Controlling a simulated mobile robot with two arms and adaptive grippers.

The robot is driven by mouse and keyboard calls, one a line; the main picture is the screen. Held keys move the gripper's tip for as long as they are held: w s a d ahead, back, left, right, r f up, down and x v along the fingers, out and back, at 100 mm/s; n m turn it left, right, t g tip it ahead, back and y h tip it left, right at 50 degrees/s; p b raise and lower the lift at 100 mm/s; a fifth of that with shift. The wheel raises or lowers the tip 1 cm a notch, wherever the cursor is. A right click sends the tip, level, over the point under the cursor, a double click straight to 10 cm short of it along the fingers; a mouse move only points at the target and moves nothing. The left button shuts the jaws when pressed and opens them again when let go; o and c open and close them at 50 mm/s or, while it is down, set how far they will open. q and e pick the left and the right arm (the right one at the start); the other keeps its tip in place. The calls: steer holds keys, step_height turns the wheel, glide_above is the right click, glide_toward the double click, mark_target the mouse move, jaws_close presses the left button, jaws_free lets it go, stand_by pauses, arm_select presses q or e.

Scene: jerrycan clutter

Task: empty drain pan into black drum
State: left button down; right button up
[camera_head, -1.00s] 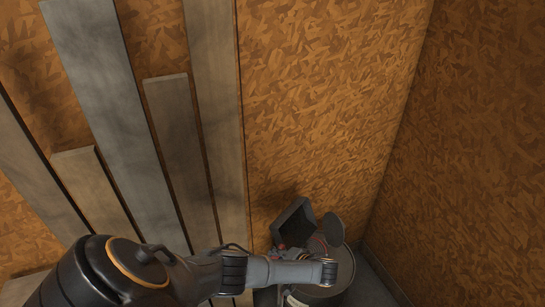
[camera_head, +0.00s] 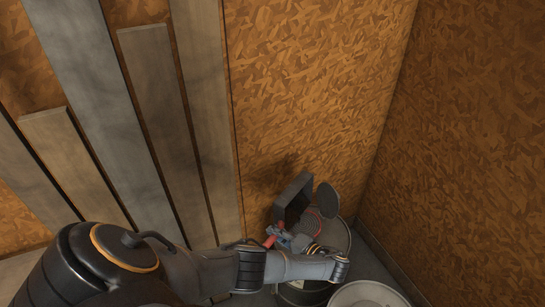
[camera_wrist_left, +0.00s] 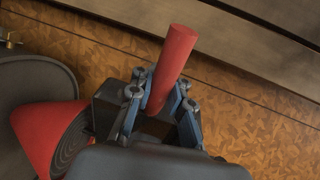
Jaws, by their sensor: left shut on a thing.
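The drain pan appears to be the dark square, shallow box (camera_head: 293,198) in the head view, tipped up on edge near the wall. My left gripper (camera_head: 285,241) is beside it, shut on a red bar-like handle (camera_head: 271,236). The left wrist view shows my left gripper (camera_wrist_left: 160,103) closed around this red handle (camera_wrist_left: 175,60), with a dark block, probably part of the pan, (camera_wrist_left: 106,108) behind. A dark drum (camera_head: 340,240) stands under and right of the pan, partly hidden by my arm. My right gripper is out of view.
A dark round disc (camera_head: 327,200) stands up beside the pan. A red cone with dark rings (camera_wrist_left: 52,132) lies left of my fingers in the wrist view. A pale round top (camera_head: 368,296) is at the bottom edge. Chipboard walls (camera_head: 310,90) and leaning grey planks (camera_head: 90,90) close in the back.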

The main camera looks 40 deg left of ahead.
arm_select(q)
steer(key=shift+w+d+f+y+b, duration=0.15)
steer(key=shift+d+y+b, duration=0.25)
steer(key=shift+y+b, duration=0.5)
steer(key=shift+d+b, duration=0.15)
steer(key=shift+b, duration=0.3)
steer(key=shift+s, duration=0.2)
stand_by(1.5)
